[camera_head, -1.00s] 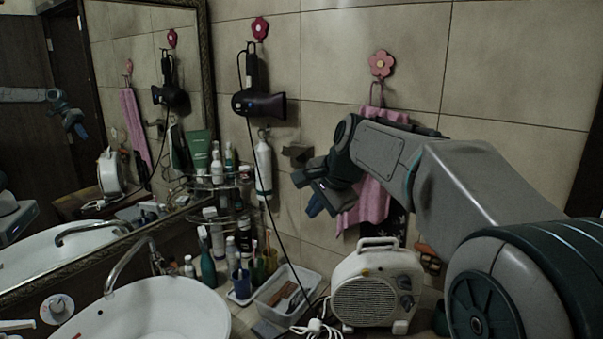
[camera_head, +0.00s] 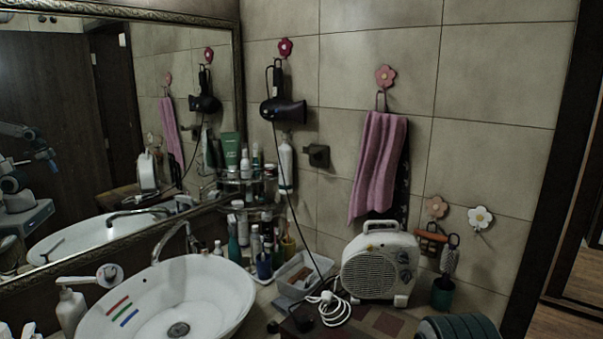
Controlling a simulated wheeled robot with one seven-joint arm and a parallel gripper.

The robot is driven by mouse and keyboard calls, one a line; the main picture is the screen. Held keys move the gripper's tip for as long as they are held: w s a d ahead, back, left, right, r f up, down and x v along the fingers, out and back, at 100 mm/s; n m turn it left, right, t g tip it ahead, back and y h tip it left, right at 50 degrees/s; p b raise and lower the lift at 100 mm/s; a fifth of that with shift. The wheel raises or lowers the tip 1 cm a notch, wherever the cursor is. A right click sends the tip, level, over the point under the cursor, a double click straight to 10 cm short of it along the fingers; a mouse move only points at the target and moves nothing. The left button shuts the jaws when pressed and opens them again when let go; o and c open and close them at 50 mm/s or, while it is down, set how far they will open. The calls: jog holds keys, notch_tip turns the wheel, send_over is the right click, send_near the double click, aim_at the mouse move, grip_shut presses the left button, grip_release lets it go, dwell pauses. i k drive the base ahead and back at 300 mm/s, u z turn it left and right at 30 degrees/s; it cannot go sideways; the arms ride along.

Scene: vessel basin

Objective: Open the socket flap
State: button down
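The socket (camera_head: 318,155) is a small dark box on the tiled wall, between the hanging hair dryer and the pink towel. It is small and dim, and I cannot tell how its flap stands. My gripper is outside the picture, and nothing of mine covers the socket.
A hair dryer (camera_head: 284,111) hangs left of the socket, its cord trailing down. A pink towel (camera_head: 378,165) hangs to the right. Below are a fan heater (camera_head: 379,267), a plastic tray (camera_head: 301,284), bottles and a basin (camera_head: 190,296). A mirror (camera_head: 75,110) covers the left wall.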

aim_at(307, 149)
jog(key=k, duration=0.45)
jog(key=u, duration=1.7)
jog(key=i, duration=0.9)
jog(key=z, duration=1.8)
jog(key=i, duration=0.55)
